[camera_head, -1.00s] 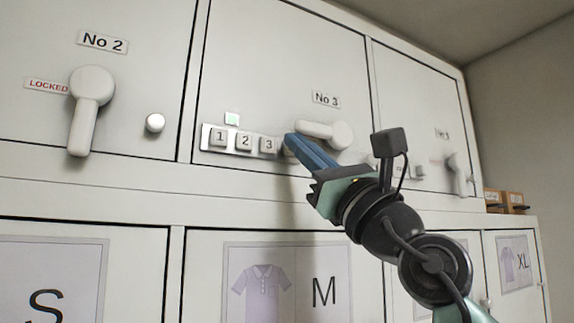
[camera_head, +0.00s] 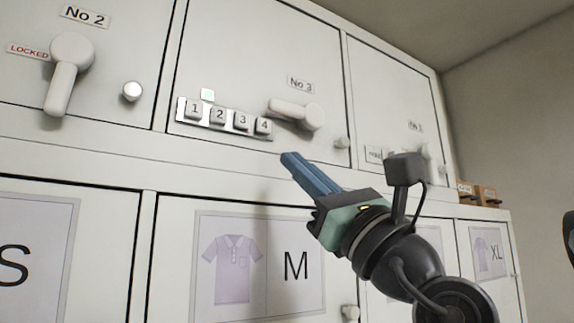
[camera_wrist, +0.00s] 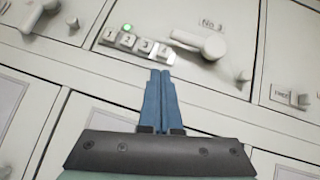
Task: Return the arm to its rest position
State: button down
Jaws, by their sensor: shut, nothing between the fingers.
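My gripper (camera_head: 290,160) has blue fingers held together with nothing between them. In the head view it points up and left, in front of the ledge below locker No 3 and apart from the keypad (camera_head: 222,119). The wrist view also shows the shut fingertips (camera_wrist: 160,74) below the keypad (camera_wrist: 137,43). The keypad has keys 1 to 4 and a lit green lamp (camera_head: 208,95). The white handle (camera_head: 298,114) of No 3 lies roughly sideways, and its door looks closed.
Locker No 2 has a downward handle (camera_head: 68,72), a LOCKED label (camera_head: 28,50) and a round knob (camera_head: 132,91). Lower doors carry S, M (camera_head: 296,266) and XL signs. Small brown boxes (camera_head: 485,196) stand on the ledge at right. Free room shows at far right.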

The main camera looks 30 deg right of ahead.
jog(key=v, duration=0.1)
jog(key=b+v, duration=0.1)
jog(key=v, duration=0.2)
jog(key=shift+s+a+f, duration=0.1)
jog(key=shift+s+a, duration=0.05)
jog(key=shift+a, duration=0.2)
